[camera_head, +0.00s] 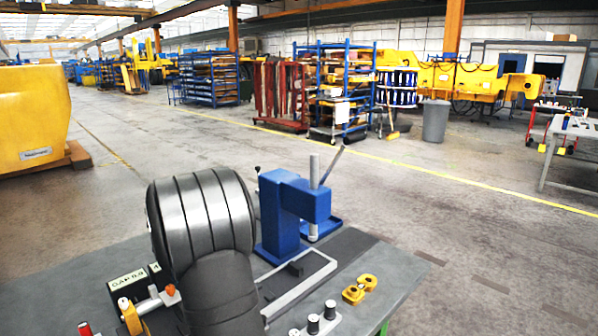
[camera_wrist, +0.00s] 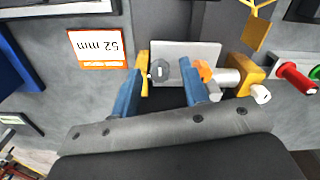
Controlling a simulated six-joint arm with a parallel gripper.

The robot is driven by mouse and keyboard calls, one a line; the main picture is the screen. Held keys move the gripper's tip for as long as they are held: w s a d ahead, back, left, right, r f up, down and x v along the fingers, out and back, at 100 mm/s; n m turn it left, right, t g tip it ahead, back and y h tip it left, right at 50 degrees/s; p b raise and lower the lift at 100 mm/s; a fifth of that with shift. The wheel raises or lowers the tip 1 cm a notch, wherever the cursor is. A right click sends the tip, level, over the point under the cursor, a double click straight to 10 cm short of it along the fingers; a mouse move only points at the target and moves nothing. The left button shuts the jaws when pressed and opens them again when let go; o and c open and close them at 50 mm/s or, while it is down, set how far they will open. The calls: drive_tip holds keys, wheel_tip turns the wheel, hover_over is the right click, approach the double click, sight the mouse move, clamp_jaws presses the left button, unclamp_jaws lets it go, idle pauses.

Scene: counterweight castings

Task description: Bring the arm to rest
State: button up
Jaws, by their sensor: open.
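My gripper (camera_wrist: 161,88) shows in the wrist view with its two blue fingers spread apart. I see nothing held between them. Beyond the fingers are a pale plate (camera_wrist: 202,50) and a dark round knob-like part (camera_wrist: 159,69). I cannot tell how far they are from the fingertips. In the head view, my grey arm rises over the near left of the table (camera_head: 405,268), and I cannot make out the gripper there.
A blue press (camera_head: 282,215) stands behind my arm. Yellow castings (camera_head: 354,294) and small black-topped cylinders (camera_head: 313,322) lie to its right.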

wheel_tip(320, 180, up, 18)
wheel_tip(320, 180, down, 18)
drive_tip(key=shift+f, duration=0.1)
drive_tip(key=m, duration=1.1)
drive_tip(key=shift+m, duration=2.5)
